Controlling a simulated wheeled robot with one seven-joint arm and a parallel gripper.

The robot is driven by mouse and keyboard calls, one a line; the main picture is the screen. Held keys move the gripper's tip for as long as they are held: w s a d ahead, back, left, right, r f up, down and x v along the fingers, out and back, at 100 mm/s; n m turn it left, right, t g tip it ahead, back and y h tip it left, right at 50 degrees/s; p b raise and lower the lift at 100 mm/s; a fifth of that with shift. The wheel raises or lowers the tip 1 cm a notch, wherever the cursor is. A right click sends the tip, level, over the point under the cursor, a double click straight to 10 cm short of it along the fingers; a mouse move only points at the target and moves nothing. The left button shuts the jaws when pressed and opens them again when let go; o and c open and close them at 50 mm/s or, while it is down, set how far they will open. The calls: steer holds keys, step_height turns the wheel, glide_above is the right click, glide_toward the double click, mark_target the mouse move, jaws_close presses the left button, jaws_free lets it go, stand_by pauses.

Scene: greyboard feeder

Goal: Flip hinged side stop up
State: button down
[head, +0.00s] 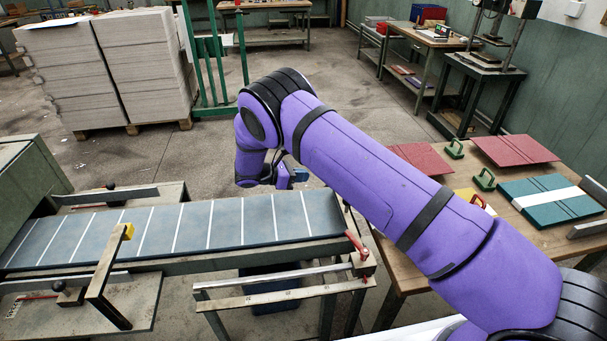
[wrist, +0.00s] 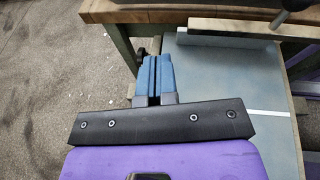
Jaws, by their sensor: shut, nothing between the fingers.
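My gripper (head: 285,178) hangs past the far edge of the striped belt (head: 222,224), near its right end. In the wrist view its blue fingers (wrist: 155,72) are together and empty, apart from the belt surface (wrist: 225,85) on the right. In the head view, a slanted grey bar (head: 103,268) with a yellow block (head: 128,232) at its top reaches over the near belt edge; I cannot tell for sure whether it is the hinged side stop. A red-handled lever (head: 355,242) sits at the near right corner. A pale upright plate (wrist: 228,36) crosses the belt end in the wrist view.
A wooden bench (head: 455,185) with red boards, green handles and a teal bundle (head: 545,200) stands on the right. A low rail (head: 275,285) runs along the near side. Board stacks (head: 105,70) and a green frame stand behind. Floor beyond the belt is open.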

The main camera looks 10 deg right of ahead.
steer(key=x, duration=0.6)
steer(key=shift+d, duration=0.3)
steer(key=d, duration=0.1)
steer(key=d+r, duration=0.1)
steer(key=w+d, duration=0.1)
steer(key=d, duration=0.1)
steer(key=shift+r, duration=0.35)
